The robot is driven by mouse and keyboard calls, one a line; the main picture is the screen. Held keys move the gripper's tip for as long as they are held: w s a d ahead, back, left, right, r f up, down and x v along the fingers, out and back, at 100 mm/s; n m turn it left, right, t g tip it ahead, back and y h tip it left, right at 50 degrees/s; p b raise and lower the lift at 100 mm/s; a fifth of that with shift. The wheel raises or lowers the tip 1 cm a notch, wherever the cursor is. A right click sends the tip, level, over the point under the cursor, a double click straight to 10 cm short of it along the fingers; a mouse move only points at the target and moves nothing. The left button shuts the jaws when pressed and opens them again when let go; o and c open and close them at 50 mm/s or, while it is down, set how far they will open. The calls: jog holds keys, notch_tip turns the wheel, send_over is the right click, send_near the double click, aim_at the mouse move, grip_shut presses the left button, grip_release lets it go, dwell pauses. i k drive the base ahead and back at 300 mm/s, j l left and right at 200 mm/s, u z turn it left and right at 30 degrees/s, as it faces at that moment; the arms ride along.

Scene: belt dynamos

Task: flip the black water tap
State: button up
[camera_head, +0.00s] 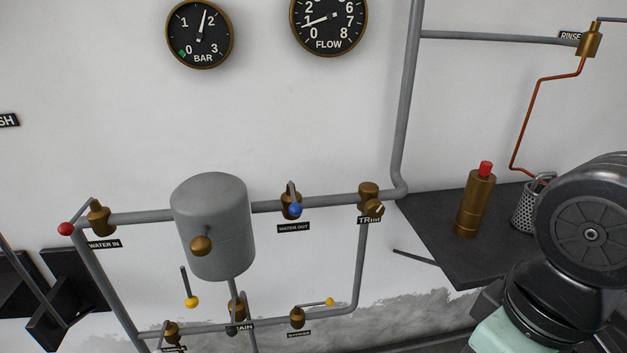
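No tap in view is plainly all black. A small dark knob (232,330) shows at the low brass valve (237,308) under the grey tank, by a label ending in "AIN"; its lever is too small to make out. Other taps have coloured knobs: a red one (66,229) at WATER IN, a blue one (295,210) at WATER OUT, and yellow ones (192,302) lower down. My arm is at the lower right, well apart from these taps. My gripper is out of view.
The grey tank (212,230) and grey pipes (405,100) run along the white wall. A dark shelf (430,220) at right holds a brass bottle (475,203) with a red cap and a mesh cup (523,212). Two dials, BAR (200,34) and FLOW (329,22), hang above.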

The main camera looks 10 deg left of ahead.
aim_at(233, 330)
jog(key=u, duration=1.3)
